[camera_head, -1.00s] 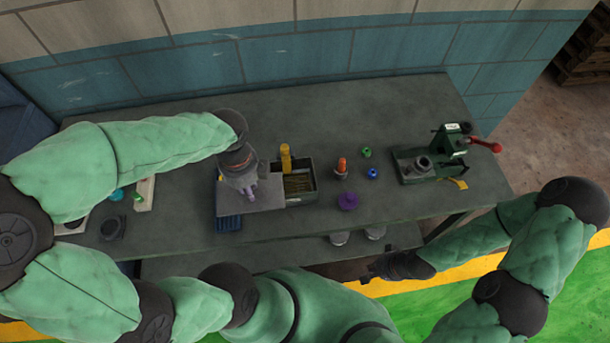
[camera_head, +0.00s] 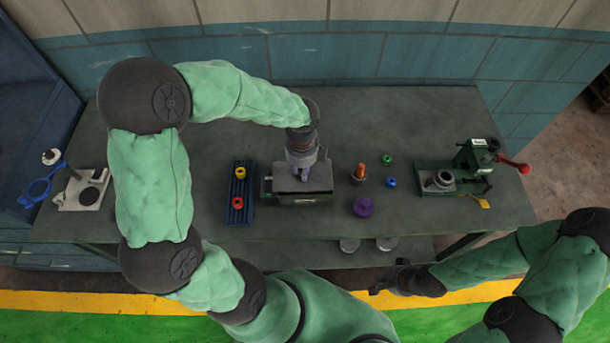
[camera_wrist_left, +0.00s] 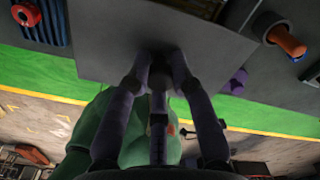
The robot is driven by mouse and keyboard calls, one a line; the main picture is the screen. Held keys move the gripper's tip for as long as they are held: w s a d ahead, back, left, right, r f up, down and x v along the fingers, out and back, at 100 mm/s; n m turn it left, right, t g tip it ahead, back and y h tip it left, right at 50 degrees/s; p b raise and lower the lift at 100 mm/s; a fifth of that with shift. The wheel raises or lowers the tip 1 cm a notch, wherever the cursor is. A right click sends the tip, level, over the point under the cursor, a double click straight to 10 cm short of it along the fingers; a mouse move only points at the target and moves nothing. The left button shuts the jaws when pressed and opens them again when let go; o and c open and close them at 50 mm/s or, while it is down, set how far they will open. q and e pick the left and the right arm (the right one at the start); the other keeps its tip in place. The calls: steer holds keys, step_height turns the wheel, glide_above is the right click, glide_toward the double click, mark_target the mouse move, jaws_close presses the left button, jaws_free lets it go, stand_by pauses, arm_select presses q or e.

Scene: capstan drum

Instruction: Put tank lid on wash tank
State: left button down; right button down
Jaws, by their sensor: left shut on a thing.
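The tank lid (camera_head: 318,180) is a flat dark grey plate. It also fills the top middle of the left wrist view (camera_wrist_left: 110,35). My left gripper (camera_head: 303,170) is shut on the lid from above; in the left wrist view its fingers (camera_wrist_left: 158,72) close around the lid's middle. The lid lies over the wash tank (camera_head: 300,201), a grey-green box whose front wall and left end show. The tank's inside is mostly hidden, and I cannot tell whether the lid touches the rim. My right gripper (camera_head: 385,279) is in front of the bench, away from the tank; its jaw state is unclear.
A blue tray (camera_head: 238,212) with yellow and red rings stands left of the tank. To the right are an orange-topped peg (camera_head: 359,172), a purple knob (camera_head: 363,207), green and blue rings, and a green press (camera_head: 465,168) with a red handle. The back of the bench is clear.

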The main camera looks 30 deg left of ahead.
arm_select(q)
steer(key=shift+w+d+f, duration=0.1)
steer(key=shift+w+f, duration=0.15)
steer(key=shift+f, duration=0.15)
steer(key=shift+w+f+b, duration=0.2)
steer(key=shift+f+b, duration=0.25)
steer(key=shift+f, duration=1.25)
steer(key=shift+f, duration=0.2)
steer(key=c, duration=1.1)
jaws_free()
steer(key=shift+r, duration=0.1)
step_height(320, 180, up, 12)
steer(key=shift+r+p, duration=0.15)
steer(key=shift+p, duration=1.05)
